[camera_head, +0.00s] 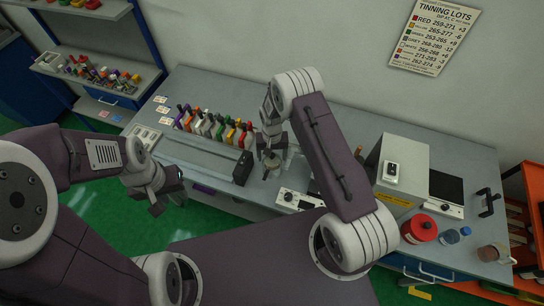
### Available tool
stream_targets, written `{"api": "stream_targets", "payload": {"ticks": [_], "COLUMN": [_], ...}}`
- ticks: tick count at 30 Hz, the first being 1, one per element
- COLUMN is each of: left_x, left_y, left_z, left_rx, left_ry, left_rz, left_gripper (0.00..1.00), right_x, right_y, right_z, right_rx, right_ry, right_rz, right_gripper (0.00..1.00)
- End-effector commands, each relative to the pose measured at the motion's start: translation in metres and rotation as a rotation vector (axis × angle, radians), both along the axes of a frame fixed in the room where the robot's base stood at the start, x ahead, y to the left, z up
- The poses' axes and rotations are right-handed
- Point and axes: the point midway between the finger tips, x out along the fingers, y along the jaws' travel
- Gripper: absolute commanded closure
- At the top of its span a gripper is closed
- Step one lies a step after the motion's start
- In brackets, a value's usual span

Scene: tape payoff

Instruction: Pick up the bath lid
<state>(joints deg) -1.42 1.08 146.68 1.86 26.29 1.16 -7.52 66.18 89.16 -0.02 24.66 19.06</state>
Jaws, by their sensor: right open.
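My left gripper (166,198) is near the bench's front left edge, above the green floor, away from that piece. I cannot make out whether its fingers are apart.
At right are a grey box (403,160), a red round container (419,229), a blue-capped jar (451,236) and a cup (489,253). A white control panel (294,199) sits at the front.

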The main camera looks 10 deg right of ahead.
Motion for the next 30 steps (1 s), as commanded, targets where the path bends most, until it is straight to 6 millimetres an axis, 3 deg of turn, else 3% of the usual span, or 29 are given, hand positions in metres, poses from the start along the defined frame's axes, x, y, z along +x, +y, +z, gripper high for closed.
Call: {"api": "stream_targets", "payload": {"ticks": [3, 4, 9, 20, 30], "left_x": [0.0, 0.0, 0.0, 0.0, 0.0], "left_y": [0.0, 0.0, 0.0, 0.0, 0.0], "left_z": [-0.001, -0.001, -0.001, -0.006, -0.03], "left_rx": [0.0, 0.0, 0.0, 0.0, 0.0], "left_ry": [0.0, 0.0, 0.0, 0.0, 0.0], "left_rz": [0.0, 0.0, 0.0, 0.0, 0.0], "left_gripper": [0.64, 0.64, 0.64, 0.64, 0.64], "right_x": [0.0, 0.0, 0.0, 0.002, 0.001], "right_y": [0.0, 0.0, 0.0, 0.0, 0.0], "right_z": [0.0, 0.0, 0.0, 0.01, 0.08], "right_rx": [0.0, 0.0, 0.0, 0.0, 0.001], "right_ry": [-0.001, 0.0, 0.0, -0.003, -0.005], "right_rz": [0.0, 0.0, 0.0, 0.0, 0.0], "right_gripper": [0.24, 0.3, 0.74, 0.75, 0.75]}}
